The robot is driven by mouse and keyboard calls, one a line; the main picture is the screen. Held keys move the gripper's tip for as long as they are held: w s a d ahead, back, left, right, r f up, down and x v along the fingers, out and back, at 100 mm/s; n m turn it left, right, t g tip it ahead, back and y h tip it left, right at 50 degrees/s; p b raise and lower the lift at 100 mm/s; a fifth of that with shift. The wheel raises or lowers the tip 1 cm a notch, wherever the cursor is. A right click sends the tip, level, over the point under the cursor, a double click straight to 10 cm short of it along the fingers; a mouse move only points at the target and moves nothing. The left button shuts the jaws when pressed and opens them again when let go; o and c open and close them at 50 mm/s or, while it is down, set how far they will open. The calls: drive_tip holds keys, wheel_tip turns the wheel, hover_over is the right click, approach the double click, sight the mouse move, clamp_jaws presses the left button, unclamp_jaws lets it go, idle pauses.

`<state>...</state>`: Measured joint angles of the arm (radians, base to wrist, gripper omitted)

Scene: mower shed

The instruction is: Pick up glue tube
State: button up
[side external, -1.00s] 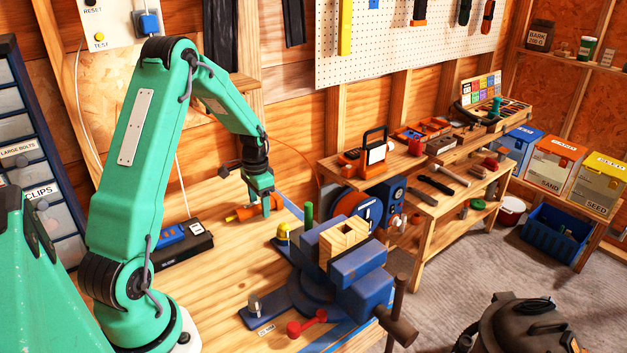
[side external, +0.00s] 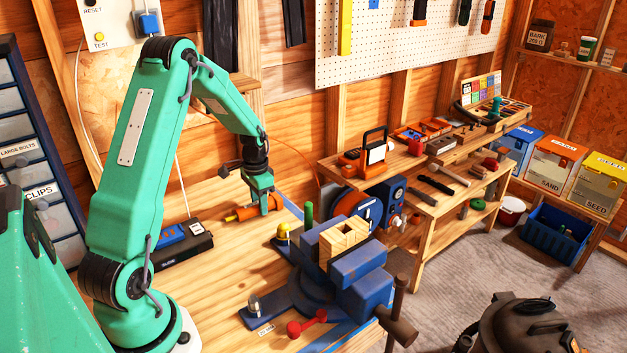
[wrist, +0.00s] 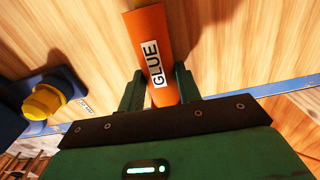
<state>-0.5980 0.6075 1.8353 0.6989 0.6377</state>
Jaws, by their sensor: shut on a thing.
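The glue tube (wrist: 152,52) is orange with a white label reading GLUE. In the wrist view it lies between the two green fingers of my gripper (wrist: 160,88), which are shut on it. In the side external view the glue tube (side external: 243,214) shows at the far side of the wooden bench, with its narrow tip toward the left. My gripper (side external: 264,205) comes down over its right part. The fingers hide some of the tube there. I cannot tell whether the tube touches the bench top.
A blue vise (side external: 335,270) holding a wooden block stands right of my gripper, with a green post (side external: 309,213) and a yellow knob (side external: 283,232) close by. A black case (side external: 183,245) with blue items sits to the left. The bench between them is clear.

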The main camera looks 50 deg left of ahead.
drive_tip(key=shift+r, duration=0.1)
drive_tip(key=shift+r, duration=0.5)
wheel_tip(320, 180, up, 3)
drive_tip(key=shift+d+r, duration=0.1)
drive_tip(key=shift+r, duration=0.05)
drive_tip(key=d+r, duration=0.6)
drive_tip(key=d, duration=0.5)
drive_tip(key=shift+w+d+r, duration=0.2)
drive_tip(key=shift+w+r, duration=0.05)
drive_tip(key=shift+w, duration=0.1)
